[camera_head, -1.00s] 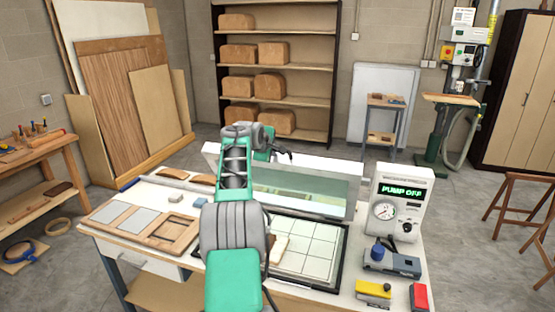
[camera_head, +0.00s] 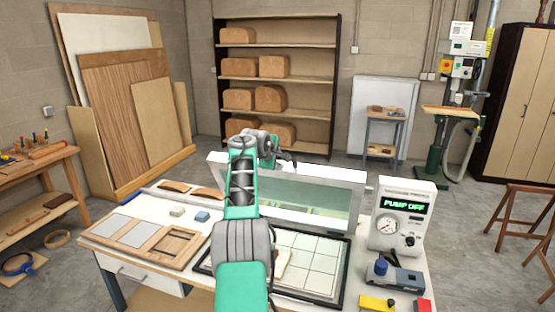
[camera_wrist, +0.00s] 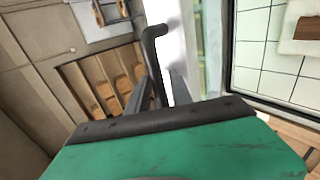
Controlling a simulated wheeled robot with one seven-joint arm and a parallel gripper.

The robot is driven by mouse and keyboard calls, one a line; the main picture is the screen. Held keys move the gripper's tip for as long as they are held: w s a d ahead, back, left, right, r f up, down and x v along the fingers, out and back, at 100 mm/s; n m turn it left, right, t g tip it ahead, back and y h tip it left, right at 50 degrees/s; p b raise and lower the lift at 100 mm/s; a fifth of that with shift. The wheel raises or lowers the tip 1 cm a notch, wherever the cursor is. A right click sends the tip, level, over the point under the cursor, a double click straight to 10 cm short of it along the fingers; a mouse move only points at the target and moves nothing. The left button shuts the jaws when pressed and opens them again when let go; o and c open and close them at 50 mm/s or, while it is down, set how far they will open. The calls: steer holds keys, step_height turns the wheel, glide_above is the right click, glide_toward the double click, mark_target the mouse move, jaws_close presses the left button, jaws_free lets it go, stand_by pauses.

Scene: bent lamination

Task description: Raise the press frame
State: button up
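The press frame (camera_head: 345,181), a pale frame around a translucent greenish sheet, stands raised and tilted along the back of the press bed in the head view. The bed (camera_head: 318,262) has a white grid and a black border. My gripper (camera_head: 287,157) is at the frame's top edge; arm links hide part of the frame. In the wrist view, a black bent handle (camera_wrist: 155,60) lies between the fingers of my gripper (camera_wrist: 160,88). The fingers look apart, with a pale gap beside the handle. Contact with the handle is unclear.
The vacuum press pump box (camera_head: 404,212) reads "PUMP OFF" at the right of the table. Wooden frame pieces (camera_head: 170,243) and small blocks (camera_head: 202,216) lie left. A pale piece with a brown block (camera_wrist: 307,28) sits on the bed. Shelves (camera_head: 280,105) stand behind.

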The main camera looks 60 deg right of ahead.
steer(key=shift+o, duration=0.8)
steer(key=shift+s, duration=0.15)
steer(key=shift+a, duration=0.1)
steer(key=b+v, duration=0.3)
steer(key=v, duration=0.4)
steer(key=shift+a+r+b, duration=0.25)
steer(key=shift+r+b, duration=0.1)
